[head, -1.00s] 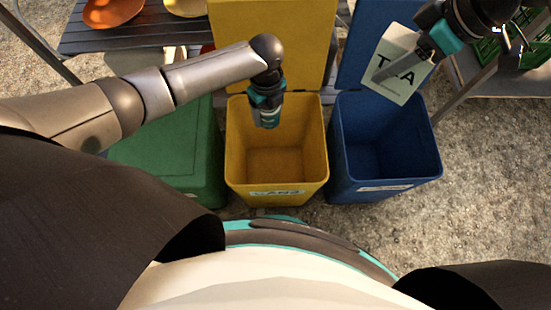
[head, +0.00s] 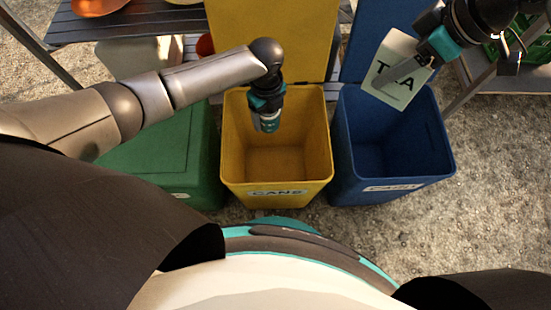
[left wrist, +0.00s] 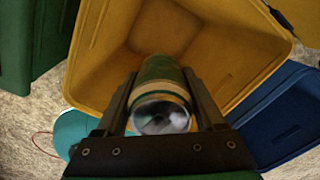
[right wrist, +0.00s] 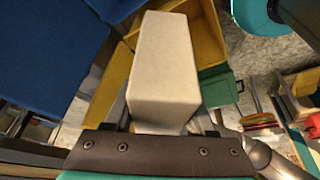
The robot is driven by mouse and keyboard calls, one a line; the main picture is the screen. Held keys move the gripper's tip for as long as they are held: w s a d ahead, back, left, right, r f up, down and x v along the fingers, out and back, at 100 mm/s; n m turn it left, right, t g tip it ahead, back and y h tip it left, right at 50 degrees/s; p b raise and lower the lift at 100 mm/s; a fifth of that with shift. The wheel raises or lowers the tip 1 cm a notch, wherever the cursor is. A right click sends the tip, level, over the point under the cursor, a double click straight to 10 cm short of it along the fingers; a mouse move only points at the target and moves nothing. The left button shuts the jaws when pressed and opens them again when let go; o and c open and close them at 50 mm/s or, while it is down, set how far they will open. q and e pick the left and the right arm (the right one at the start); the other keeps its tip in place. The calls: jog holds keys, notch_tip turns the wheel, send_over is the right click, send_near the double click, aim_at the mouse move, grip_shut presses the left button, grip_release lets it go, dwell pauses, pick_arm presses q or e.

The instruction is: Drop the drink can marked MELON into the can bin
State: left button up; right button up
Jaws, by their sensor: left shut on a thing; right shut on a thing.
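My left gripper (head: 268,118) is shut on a green can (left wrist: 160,80) with a pale band. In the left wrist view its silvery end faces the camera, and no lettering can be read. In the head view the can points down over the open mouth of the yellow bin (head: 236,150), labelled CANS. The bin's visible inside looks empty. My right gripper (head: 410,72) is shut on a pale box (head: 390,68) marked TEA, near the back of the blue bin's opening. The right wrist view shows a plain face of the box (right wrist: 165,65).
The open blue bin (head: 349,150) stands right of the yellow one. A closed green bin (head: 165,150) stands on the left. Raised lids stand behind the yellow and blue bins. A slatted table (head: 130,25) with an orange dish (head: 98,6) is behind, and a green crate (head: 530,40) is at upper right.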

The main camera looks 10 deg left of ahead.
aim_at(400, 41)
pick_arm(q)
jog(key=o, duration=1.3)
notch_tip(400, 41, up, 12)
jog(key=p, duration=0.7)
pick_arm(e)
notch_tip(400, 41, up, 8)
jog(key=shift+f, duration=0.25)
pick_arm(q)
jog(key=shift+d, duration=0.1)
